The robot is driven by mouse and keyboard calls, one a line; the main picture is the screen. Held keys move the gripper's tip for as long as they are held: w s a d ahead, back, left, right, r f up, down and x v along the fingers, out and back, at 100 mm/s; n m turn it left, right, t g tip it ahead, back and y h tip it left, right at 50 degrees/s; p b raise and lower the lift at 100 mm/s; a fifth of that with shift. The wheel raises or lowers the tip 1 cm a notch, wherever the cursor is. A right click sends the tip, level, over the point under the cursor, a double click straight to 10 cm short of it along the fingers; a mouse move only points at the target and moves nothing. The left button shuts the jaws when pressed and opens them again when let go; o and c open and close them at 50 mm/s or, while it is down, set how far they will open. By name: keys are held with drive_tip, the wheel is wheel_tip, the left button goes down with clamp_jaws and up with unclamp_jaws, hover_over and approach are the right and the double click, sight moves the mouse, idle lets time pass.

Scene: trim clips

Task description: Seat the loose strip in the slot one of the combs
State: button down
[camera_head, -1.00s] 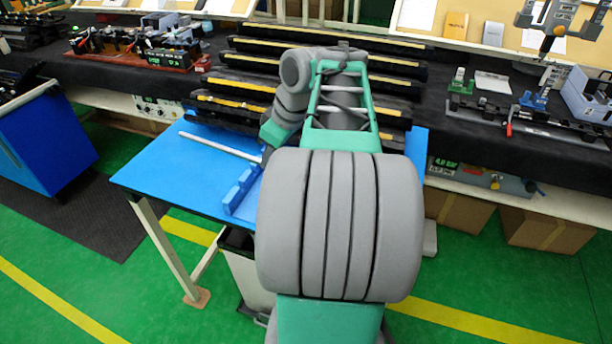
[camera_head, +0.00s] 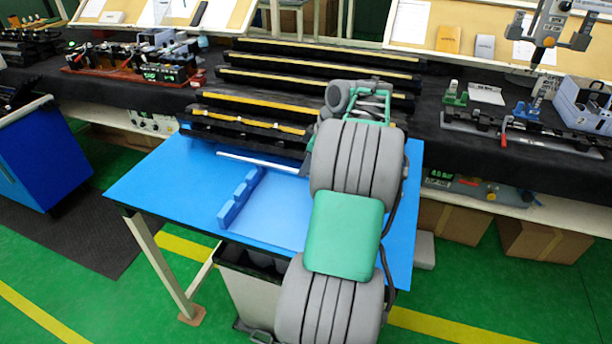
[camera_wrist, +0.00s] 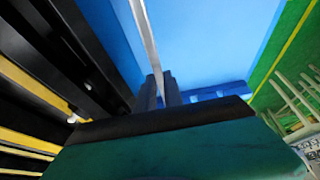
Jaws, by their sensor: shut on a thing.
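The loose strip (camera_head: 250,160) is a thin, pale, straight bar. It lies across the far part of the blue table in the head view, short of the black racks. In the wrist view the strip (camera_wrist: 145,35) runs away from my gripper (camera_wrist: 160,90), which is shut on it. In the head view the gripper is mostly hidden by my own arm. A blue notched comb (camera_head: 238,198) stands on the table, nearer than the strip and apart from it. The blue comb also shows in the wrist view (camera_wrist: 218,96), right of the fingers. Any other comb is hidden or unclear.
Black racks with yellow strips (camera_head: 248,118) stand close behind the strip. They fill the left of the wrist view. The blue table (camera_head: 165,185) is clear left of the comb. A dark bench with fixtures (camera_head: 520,120) runs along the back.

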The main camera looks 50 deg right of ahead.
drive_tip(key=shift+w+d+f, duration=0.1)
drive_tip(key=shift+f, duration=0.85)
drive_tip(key=shift+w+d+f, duration=0.1)
drive_tip(key=shift+f, duration=0.85)
drive_tip(key=shift+f, duration=0.1)
drive_tip(key=c, duration=1.5)
unclamp_jaws()
drive_tip(key=shift+o, duration=0.2)
